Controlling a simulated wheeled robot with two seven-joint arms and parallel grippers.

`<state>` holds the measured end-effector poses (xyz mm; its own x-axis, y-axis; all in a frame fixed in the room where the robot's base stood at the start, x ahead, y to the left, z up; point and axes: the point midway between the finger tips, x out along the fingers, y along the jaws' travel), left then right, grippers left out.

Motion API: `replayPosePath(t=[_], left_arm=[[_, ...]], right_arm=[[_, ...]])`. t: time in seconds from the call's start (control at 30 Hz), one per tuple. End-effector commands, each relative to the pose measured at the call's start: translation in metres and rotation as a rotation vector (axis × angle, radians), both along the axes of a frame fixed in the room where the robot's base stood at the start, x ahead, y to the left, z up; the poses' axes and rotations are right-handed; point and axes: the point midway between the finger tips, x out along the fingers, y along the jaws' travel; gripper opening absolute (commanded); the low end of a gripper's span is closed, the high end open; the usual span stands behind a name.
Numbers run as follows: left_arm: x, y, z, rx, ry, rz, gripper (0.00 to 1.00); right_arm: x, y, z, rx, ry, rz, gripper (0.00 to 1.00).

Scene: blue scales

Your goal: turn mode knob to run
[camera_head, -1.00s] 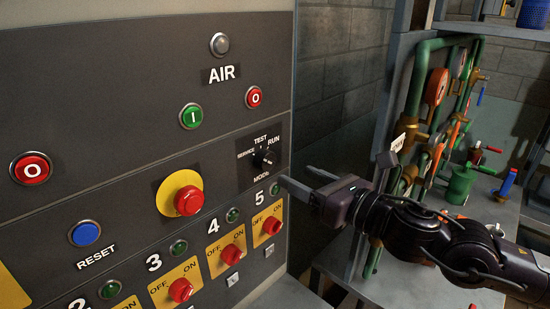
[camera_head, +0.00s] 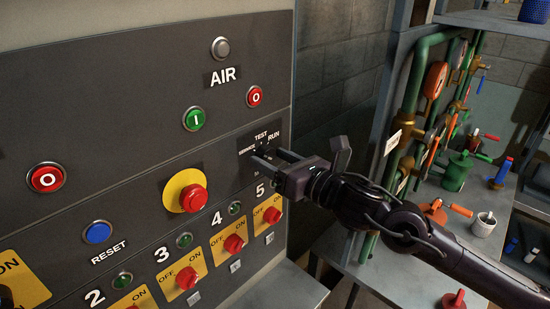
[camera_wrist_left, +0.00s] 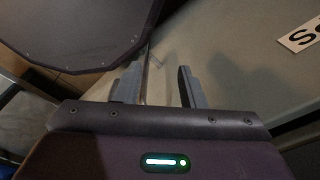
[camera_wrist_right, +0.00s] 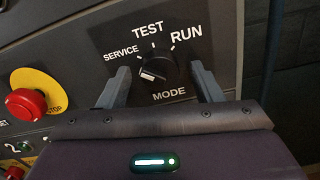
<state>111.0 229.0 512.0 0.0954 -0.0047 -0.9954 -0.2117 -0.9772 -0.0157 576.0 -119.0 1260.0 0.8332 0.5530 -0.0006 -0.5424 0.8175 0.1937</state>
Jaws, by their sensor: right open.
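The black mode knob (camera_wrist_right: 158,66) sits on the panel among the labels SERVICE, TEST and RUN, with MODE below it. A pale mark shows on its lower left side; I cannot tell for sure which label it points to. My right gripper (camera_wrist_right: 161,72) is open, with one finger on each side of the knob in the right wrist view; contact is not clear. In the head view the right gripper (camera_head: 266,157) reaches the knob's label plate and mostly hides the knob. My left gripper (camera_wrist_left: 158,83) is open and empty in the left wrist view.
A red emergency button (camera_head: 193,198) on a yellow disc is left of the knob. A green button (camera_head: 196,118) and a red button (camera_head: 255,97) are above. Red OFF/ON switches (camera_head: 235,244) line the panel below. A pipe shelf (camera_head: 388,150) stands at the right.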

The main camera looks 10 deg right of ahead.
Motion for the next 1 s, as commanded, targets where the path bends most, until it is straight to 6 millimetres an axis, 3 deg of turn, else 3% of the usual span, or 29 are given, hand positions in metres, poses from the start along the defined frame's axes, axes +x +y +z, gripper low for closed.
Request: replayPosePath(t=[0.1, 0.43, 0.73, 1.0], left_arm=[[-0.002, 0.000, 0.000, 0.000, 0.003, 0.000, 0.36], [-0.004, 0.000, -0.001, 0.000, 0.005, -0.001, 0.36], [-0.004, 0.000, -0.004, 0.000, 0.005, -0.001, 0.36], [-0.004, 0.000, -0.013, 0.000, 0.005, -0.002, 0.36]], right_arm=[[0.000, 0.000, 0.000, 0.001, 0.001, 0.000, 0.57], [0.000, 0.000, 0.000, 0.001, 0.001, 0.000, 0.15], [0.000, 0.000, -0.001, 0.034, 0.021, 0.000, 0.15], [0.000, 0.000, -0.002, 0.170, 0.111, -0.001, 0.15]])
